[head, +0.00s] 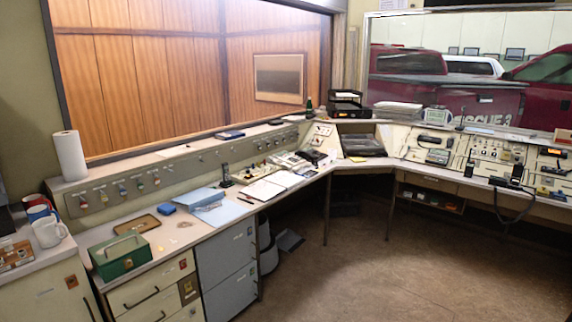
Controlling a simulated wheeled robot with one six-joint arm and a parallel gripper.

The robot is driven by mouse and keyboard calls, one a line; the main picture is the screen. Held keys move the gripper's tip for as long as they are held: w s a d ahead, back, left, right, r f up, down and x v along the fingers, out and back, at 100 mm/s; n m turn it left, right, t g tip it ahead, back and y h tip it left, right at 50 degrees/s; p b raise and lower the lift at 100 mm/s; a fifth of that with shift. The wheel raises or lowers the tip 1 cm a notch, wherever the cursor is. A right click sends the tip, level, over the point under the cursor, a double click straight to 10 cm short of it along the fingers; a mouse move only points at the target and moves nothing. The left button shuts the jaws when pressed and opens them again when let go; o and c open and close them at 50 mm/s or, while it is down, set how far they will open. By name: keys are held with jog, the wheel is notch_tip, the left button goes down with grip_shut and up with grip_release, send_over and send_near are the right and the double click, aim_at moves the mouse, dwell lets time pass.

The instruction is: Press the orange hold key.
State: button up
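I cannot make out an orange hold key in the head view; the controls are too small and far off to tell. The dispatch console (215,181) runs along the left wall and bends round to the right. A control panel with small keys (262,168) lies on the left desk beside a dark desk phone (310,155). Radio panels with small knobs and displays (497,150) stand on the right desk, and a handset (517,175) with a coiled cord is in front of them. My gripper is not in view.
The brown floor (320,270) is open in front of the desks. A green cash box (119,255), an open blue folder (222,210) and an open notebook (270,186) lie on the left desk. Mugs (48,232) stand at the far left. A grey bin (268,250) is under the desk.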

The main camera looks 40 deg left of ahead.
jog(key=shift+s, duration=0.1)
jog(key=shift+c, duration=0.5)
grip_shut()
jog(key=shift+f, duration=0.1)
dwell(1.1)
